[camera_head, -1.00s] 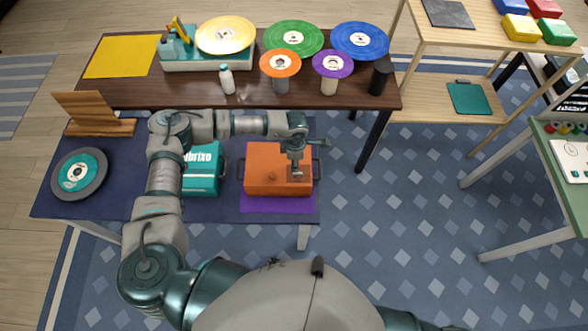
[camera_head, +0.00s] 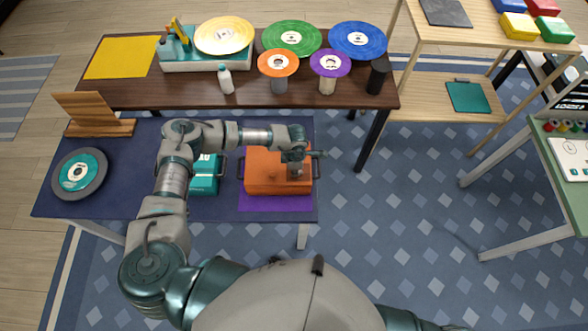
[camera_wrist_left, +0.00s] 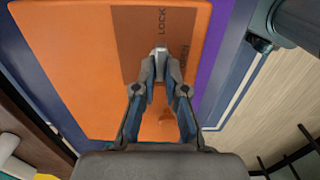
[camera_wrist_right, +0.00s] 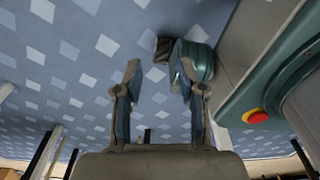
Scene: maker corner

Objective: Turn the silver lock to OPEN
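The orange box (camera_head: 265,178) sits on a purple mat on the blue-covered table. In the left wrist view its lid (camera_wrist_left: 80,60) carries a brown plate (camera_wrist_left: 135,30) with the word LOCK and a partly hidden word beside the fingers. The silver lock (camera_wrist_left: 160,51) shows between my left fingertips. My left gripper (camera_wrist_left: 160,70) is over the plate, its tips drawn in close on both sides of the lock. In the head view the left gripper (camera_head: 296,172) hides the lock. My right gripper (camera_wrist_right: 157,68) is open and empty, above the patterned floor.
A teal box (camera_head: 204,178) stands left of the orange box, partly behind my left arm. A black disc (camera_head: 79,174) and a wooden stand (camera_head: 98,118) are farther left.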

